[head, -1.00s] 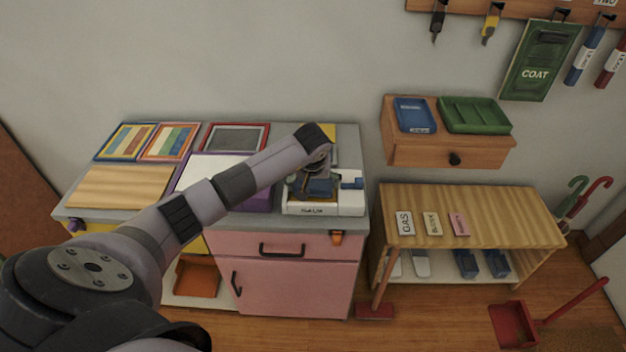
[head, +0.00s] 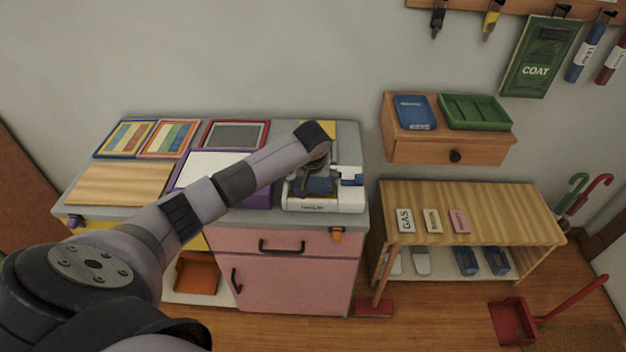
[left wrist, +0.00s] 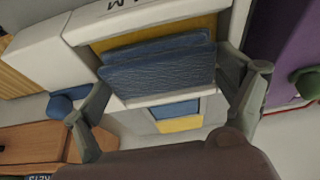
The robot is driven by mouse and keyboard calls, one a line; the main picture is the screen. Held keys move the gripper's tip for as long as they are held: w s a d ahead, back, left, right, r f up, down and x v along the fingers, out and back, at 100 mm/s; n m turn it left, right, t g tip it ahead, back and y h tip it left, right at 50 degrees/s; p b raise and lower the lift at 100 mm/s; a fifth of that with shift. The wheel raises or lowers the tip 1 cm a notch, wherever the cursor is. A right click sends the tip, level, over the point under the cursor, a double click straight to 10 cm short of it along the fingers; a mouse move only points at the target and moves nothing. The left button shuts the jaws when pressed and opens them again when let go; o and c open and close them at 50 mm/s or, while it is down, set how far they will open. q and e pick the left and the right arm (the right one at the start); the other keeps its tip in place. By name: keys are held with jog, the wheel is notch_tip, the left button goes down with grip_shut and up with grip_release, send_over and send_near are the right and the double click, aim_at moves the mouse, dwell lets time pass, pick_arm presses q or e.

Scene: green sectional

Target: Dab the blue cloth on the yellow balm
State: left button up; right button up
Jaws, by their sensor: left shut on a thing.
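My left gripper (head: 317,182) reaches in from the left over a white box (head: 340,205) with lettering on its front, on the worktop's right side. In the left wrist view its two fingers (left wrist: 165,74) are shut on the sides of the blue cloth (left wrist: 158,78), a folded textured pad. The yellow balm (left wrist: 215,25) shows as a strip past the cloth, inside the white box; the cloth covers much of it. I cannot tell whether cloth and balm touch. The cloth also shows partly in the head view (head: 320,187). My right gripper is in neither view.
A blue part (head: 351,176) sits at the white box's right side. A purple-edged white tray (head: 263,197) is close on the left, a red-framed grey panel (head: 236,134) behind. The wooden shelf (head: 480,205) stands right, with a gap between.

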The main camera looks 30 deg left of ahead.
aim_at(313, 183)
pick_arm(q)
jog(key=shift+f+b, duration=0.35)
jog(key=shift+f, duration=0.05)
jog(key=shift+s+f, duration=0.1)
jog(key=shift+f, duration=0.05)
dwell(0.9)
jog(key=shift+r+p, duration=0.75)
jog(key=shift+r, duration=0.5)
jog(key=shift+r+p, duration=1.4)
jog(key=shift+r, duration=0.95)
